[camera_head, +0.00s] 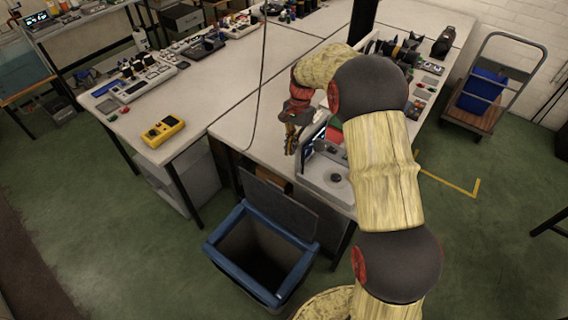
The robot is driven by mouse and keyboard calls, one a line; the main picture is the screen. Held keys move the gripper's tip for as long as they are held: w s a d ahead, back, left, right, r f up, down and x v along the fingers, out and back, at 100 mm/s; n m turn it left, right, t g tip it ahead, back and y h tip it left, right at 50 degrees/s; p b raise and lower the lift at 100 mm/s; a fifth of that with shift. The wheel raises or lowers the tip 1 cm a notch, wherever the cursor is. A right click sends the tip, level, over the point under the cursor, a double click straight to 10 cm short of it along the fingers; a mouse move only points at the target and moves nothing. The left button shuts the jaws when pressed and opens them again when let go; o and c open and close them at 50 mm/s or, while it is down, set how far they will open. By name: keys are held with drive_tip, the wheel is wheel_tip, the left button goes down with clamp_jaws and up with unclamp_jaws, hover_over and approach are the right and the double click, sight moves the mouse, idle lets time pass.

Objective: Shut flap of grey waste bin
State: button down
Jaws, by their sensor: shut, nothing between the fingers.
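A waste bin (212,254) stands on the green floor at the lower middle, in front of the workbench. My gripper (290,148) is shut and empty. In the picture it appears above the flap, over the bench's near edge, with its fingers pointing down. It looks apart from the flap.
The white workbench (235,95) lies behind the bin. A white device (325,180) sits at its near corner, close to my gripper. A yellow meter (163,130) lies farther left. A trolley (478,118) stands at right. Floor left of the bin is clear.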

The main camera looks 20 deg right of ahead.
drive_tip(key=s+a+f, duration=0.1)
drive_tip(key=a+f, duration=0.1)
drive_tip(key=f, duration=0.2)
drive_tip(key=s+a+f+b, duration=0.1)
drive_tip(key=s+a+f, duration=0.1)
drive_tip(key=f, duration=0.3)
drive_tip(key=shift+s+a+f, duration=0.3)
drive_tip(key=shift+a, duration=0.15)
drive_tip(key=shift+a, duration=0.1)
